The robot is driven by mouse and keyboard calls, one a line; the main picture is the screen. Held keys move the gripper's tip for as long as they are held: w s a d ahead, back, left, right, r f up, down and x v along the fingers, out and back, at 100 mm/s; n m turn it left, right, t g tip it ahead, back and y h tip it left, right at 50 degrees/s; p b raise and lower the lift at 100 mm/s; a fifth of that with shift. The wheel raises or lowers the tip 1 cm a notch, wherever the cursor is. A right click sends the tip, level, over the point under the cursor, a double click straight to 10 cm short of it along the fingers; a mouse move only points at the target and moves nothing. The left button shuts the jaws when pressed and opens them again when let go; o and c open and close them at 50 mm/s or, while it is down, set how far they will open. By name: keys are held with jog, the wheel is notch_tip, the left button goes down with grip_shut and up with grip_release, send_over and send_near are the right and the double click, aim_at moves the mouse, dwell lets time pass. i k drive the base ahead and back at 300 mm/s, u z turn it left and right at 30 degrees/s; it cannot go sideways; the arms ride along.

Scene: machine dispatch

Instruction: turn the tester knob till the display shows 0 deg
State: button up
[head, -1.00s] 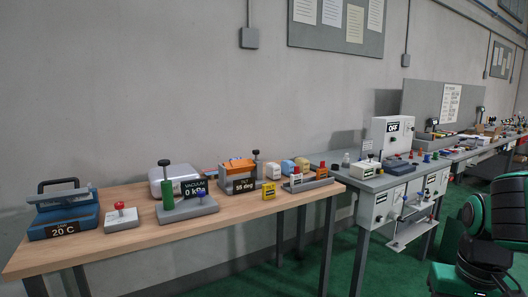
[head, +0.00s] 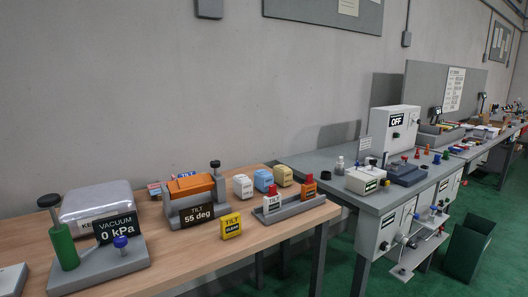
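The tilt tester (head: 172,213) stands on the wooden bench, with an orange block (head: 188,184) on its grey base. Its black display (head: 197,214) reads 55 deg. A black knob (head: 215,164) tops a short post at the tester's right rear. A yellow tag (head: 231,226) marked TILT stands in front of the tester's right side. My gripper is not in view, and nothing is seen touching the knob.
To the left is a vacuum unit (head: 100,268) reading 0 kPa, with a green cylinder (head: 62,246) and blue knob (head: 121,242). Small coloured blocks (head: 263,180) and a grey rack (head: 289,208) stand to the right. A grey bench (head: 330,165) adjoins behind.

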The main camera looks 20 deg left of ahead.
aim_at(216, 164)
jog(key=u, duration=0.1)
jog(key=i, duration=1)
jog(key=u, duration=0.65)
jog(key=i, duration=0.5)
jog(key=u, duration=0.35)
